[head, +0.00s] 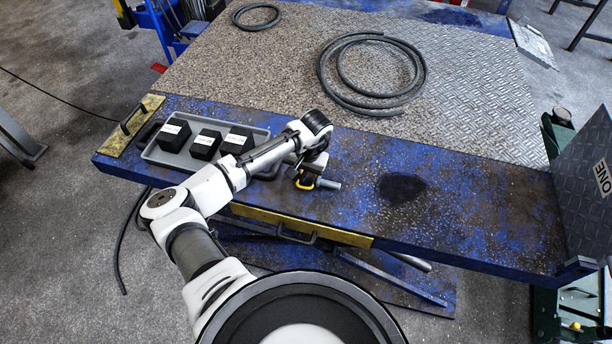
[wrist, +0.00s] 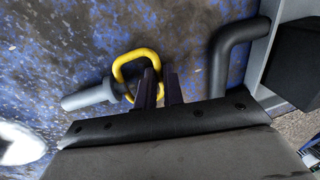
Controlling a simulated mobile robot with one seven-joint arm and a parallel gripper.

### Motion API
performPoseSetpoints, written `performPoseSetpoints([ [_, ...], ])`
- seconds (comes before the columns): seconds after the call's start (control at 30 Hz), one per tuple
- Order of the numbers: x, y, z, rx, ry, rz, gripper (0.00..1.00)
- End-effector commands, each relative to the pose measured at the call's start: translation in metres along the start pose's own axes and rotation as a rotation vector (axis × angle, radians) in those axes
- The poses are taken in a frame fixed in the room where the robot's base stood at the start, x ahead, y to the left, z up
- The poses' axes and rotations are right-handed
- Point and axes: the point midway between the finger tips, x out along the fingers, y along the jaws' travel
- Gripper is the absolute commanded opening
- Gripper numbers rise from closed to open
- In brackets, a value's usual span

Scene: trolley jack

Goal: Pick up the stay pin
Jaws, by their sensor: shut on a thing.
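The stay pin has a grey shaft and a yellow ring handle. In the head view its shaft (head: 328,184) points right over the blue table ledge. In the wrist view the shaft (wrist: 84,98) points left and the yellow ring (wrist: 136,54) stands at my fingertips. My gripper (head: 305,177) is shut on the ring; in the wrist view the dark fingers (wrist: 160,86) show at the ring's right side. The part of the ring between the fingers is partly hidden. I cannot tell whether the pin touches the ledge.
A grey tray (head: 152,153) with black blocks (head: 206,145) lies left of my gripper, partly behind my arm. Its dark bent handle (wrist: 222,65) is close right of my fingers. Coiled hoses (head: 325,75) lie on the plate behind. The ledge (head: 455,215) to the right is mostly clear.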

Motion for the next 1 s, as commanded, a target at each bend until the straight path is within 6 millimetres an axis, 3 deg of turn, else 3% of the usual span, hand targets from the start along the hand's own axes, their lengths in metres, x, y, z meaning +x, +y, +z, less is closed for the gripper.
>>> performPoseSetpoints([
  [0.27,-0.034,-0.007,-0.001,-0.001,0.004,0.001,0.00],
  [0.7,-0.157,-0.032,-0.001,0.001,0.004,-0.004,0.00],
  [0.8,-0.175,-0.036,-0.001,0.001,0.002,-0.005,0.00],
  [1.0,-0.191,-0.038,-0.001,0.001,0.000,-0.002,0.00],
])
